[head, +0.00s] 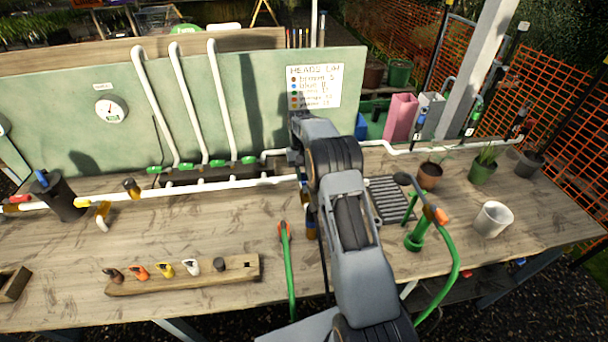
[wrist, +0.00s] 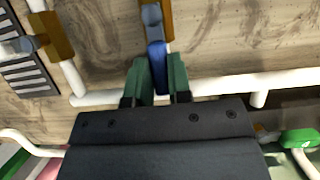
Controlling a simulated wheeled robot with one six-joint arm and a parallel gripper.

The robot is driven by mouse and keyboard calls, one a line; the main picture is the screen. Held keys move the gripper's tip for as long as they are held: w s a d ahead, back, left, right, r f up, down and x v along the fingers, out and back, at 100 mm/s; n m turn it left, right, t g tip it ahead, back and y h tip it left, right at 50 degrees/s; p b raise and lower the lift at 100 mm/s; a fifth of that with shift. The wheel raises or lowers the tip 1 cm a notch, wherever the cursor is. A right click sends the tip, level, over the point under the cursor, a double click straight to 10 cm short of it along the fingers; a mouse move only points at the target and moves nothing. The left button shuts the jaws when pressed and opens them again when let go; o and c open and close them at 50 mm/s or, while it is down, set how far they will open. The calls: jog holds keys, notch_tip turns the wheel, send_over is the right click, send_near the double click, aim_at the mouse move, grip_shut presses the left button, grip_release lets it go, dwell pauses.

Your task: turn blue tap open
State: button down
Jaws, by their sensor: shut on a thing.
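The blue tap has a blue lever (wrist: 157,80) and a brass-coloured body (wrist: 166,38), seen at the top middle of the wrist view. My gripper (wrist: 160,85) has its two green fingers on either side of the lever, shut on it. The tap joins the white pipe (wrist: 225,86), which runs across behind the fingers. In the head view my arm hides most of the tap and the gripper; only a small blue and brass bit (head: 309,205) shows beside the arm. How far the lever is turned I cannot tell.
Another brass tap (wrist: 52,37) stands on a pipe beside a dark grate (wrist: 28,75). A wooden rack (head: 185,278) with several tap handles lies at front left. A green hose (head: 289,270) lies left of my arm. A white cup (head: 492,219) and potted plants stand at right.

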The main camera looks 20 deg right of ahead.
jog(key=c, duration=1)
grip_release()
jog(key=shift+c, duration=0.2)
